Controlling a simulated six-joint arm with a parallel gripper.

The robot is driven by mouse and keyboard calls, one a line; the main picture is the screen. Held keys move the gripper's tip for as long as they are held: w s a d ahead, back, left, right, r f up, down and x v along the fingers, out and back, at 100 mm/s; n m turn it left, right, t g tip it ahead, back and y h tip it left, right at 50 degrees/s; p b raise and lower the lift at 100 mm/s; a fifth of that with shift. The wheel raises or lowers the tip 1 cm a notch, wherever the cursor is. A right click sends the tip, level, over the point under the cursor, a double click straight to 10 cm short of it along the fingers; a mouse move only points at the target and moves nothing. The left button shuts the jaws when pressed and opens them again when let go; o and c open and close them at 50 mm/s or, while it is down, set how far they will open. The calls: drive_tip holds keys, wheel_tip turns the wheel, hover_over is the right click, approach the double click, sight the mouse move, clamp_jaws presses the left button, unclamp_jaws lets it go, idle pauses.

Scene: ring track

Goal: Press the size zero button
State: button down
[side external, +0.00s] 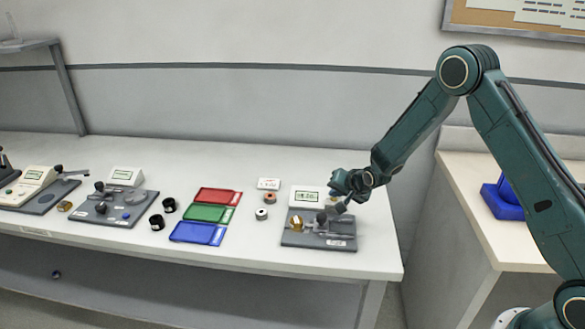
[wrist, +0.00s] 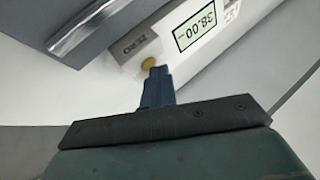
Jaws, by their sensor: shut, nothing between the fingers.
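The white gauge box (wrist: 195,45) shows upside down in the wrist view, with a green display (wrist: 199,25) reading 38.00. A small yellowish round button (wrist: 149,62) sits on its face near the printed word ZERO. My gripper (wrist: 156,70) is shut and empty, its blue fingertips right beside the button in the picture; I cannot tell whether they touch it. In the side view the gauge box (side external: 306,198) stands at the back of a grey plate (side external: 300,241). My gripper (side external: 335,195) is at its right end, and the button is not clear there.
A metal bar (wrist: 100,25) lies near the box. Left of this station are red (side external: 218,195), green (side external: 208,213) and blue (side external: 198,232) trays and small rings (side external: 262,214). Other gauge stations (side external: 112,205) stand further left. The table's front strip is clear.

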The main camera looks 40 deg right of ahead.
drive_tip(key=shift+r, duration=0.95)
drive_tip(key=shift+r, duration=0.1)
drive_tip(key=shift+r, duration=2.4)
drive_tip(key=shift+r, duration=0.1)
